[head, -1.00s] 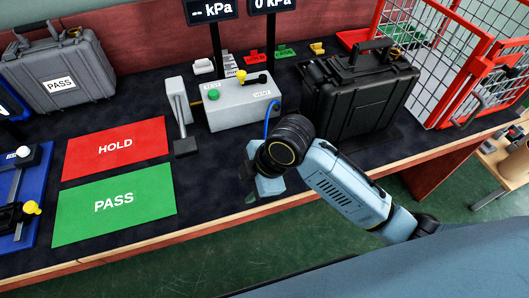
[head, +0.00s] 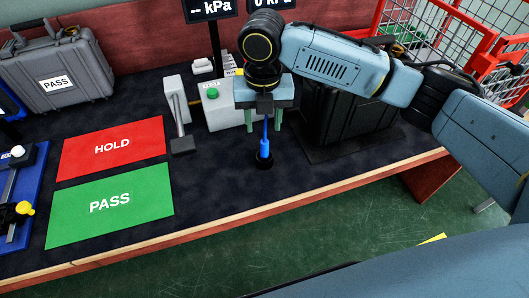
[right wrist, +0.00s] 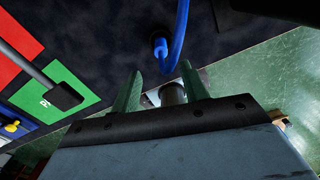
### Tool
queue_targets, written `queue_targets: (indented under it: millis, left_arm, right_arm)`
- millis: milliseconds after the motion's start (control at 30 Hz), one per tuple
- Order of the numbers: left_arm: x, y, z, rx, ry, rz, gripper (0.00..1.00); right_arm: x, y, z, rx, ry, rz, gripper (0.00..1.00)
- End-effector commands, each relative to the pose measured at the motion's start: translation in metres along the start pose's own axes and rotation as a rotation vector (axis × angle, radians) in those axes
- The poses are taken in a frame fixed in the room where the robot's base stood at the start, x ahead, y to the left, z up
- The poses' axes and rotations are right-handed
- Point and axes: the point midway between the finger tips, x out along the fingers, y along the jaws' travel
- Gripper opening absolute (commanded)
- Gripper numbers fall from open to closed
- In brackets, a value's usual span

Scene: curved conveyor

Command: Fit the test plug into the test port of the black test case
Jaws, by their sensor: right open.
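The test plug (head: 264,149) is a small blue plug with a blue cable. It stands upright on a round black base near the table's front edge, and shows in the right wrist view (right wrist: 160,48). My right gripper (head: 264,130) is open, its two green fingers pointing down above the plug on either side of the cable. In the right wrist view its fingers (right wrist: 161,72) are apart with the plug beyond their tips. The black test case (head: 330,128) stands to the right, largely hidden behind my right arm. Its test port cannot be made out. My left gripper is not in view.
The grey pump box with a green button (head: 212,94) stands behind the gripper, with a grey lever (head: 179,125) beside it. Red HOLD (head: 112,146) and green PASS (head: 109,203) mats lie left. A grey case (head: 55,70) stands at the back left. A red wire cage is at the right.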

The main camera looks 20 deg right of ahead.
Motion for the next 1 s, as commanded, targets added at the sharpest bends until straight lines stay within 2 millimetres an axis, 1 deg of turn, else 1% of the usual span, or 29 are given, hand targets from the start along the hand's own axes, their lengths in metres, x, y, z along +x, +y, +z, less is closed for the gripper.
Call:
queue_targets:
  millis: [33, 100, 200, 467, 700, 800, 900, 1000]
  left_arm:
    - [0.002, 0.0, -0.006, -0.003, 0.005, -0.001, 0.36]
    - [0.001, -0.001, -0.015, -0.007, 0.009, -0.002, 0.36]
    - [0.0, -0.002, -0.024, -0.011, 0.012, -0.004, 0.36]
    - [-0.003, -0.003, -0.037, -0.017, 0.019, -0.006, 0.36]
    - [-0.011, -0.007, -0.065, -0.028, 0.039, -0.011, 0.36]
    - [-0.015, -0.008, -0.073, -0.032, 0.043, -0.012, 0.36]
    - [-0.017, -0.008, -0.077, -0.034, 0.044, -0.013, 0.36]
    - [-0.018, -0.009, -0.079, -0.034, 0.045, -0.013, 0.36]
  right_arm:
    - [0.013, -0.001, 0.0, 0.002, 0.002, -0.001, 0.45]
    - [0.025, 0.0, 0.0, 0.003, 0.001, 0.0, 0.45]
    - [0.036, 0.0, 0.0, 0.003, 0.0, 0.0, 0.45]
    - [0.051, -0.001, 0.001, 0.002, -0.001, 0.001, 0.45]
    - [0.08, -0.003, 0.003, 0.003, -0.001, 0.001, 0.45]
    - [0.09, -0.003, 0.003, 0.003, -0.002, 0.001, 0.45]
    - [0.095, -0.003, 0.003, 0.002, -0.002, 0.001, 0.45]
    - [0.096, -0.003, 0.003, 0.002, -0.003, 0.001, 0.45]
